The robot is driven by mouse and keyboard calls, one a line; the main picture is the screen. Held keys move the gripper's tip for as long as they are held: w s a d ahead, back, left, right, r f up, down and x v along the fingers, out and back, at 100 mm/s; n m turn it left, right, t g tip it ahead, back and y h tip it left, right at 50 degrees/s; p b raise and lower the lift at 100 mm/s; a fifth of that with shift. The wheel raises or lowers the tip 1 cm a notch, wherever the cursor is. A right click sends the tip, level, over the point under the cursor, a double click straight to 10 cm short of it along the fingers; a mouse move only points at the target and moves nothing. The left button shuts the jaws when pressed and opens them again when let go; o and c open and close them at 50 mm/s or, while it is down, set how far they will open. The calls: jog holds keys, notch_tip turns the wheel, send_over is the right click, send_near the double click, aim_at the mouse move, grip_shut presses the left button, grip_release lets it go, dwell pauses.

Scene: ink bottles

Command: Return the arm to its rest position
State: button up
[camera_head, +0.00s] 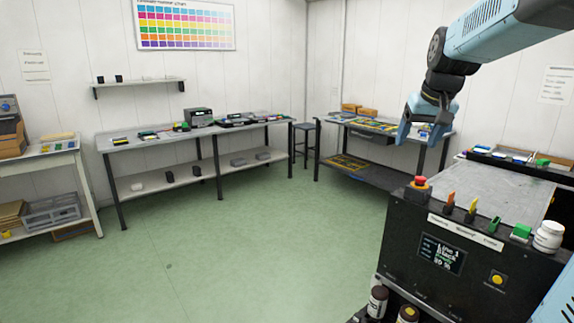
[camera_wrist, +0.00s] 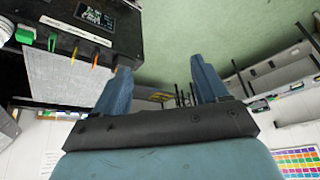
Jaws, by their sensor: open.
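My gripper (camera_head: 418,125) hangs from the blue and black arm at the upper right in the head view. It is open and empty, in the air above the left side of the black machine (camera_head: 455,225). In the wrist view my gripper (camera_wrist: 165,85) shows two blue fingers spread apart with nothing between them. The arm is bent at its black wrist joint, with the fingers pointing down and slightly left.
A red emergency button (camera_head: 419,183), coloured tabs and a white bottle (camera_head: 548,236) stand on the machine. A long bench (camera_head: 160,143) lines the back wall; another table (camera_head: 372,128) stands behind the gripper. The green floor (camera_head: 240,250) is clear in the middle.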

jog(key=s+a+f, duration=0.2)
jog(key=s+f, duration=0.1)
jog(key=s, duration=0.4)
jog(key=s+a+f, duration=0.2)
jog(key=s+a, duration=0.1)
jog(key=s, duration=0.5)
jog(key=s+a+f, duration=0.2)
jog(key=s+f, duration=0.1)
jog(key=s, duration=0.5)
jog(key=shift+a+f+n, duration=0.2)
jog(key=shift+f+n, duration=0.1)
jog(key=shift+n, duration=0.1)
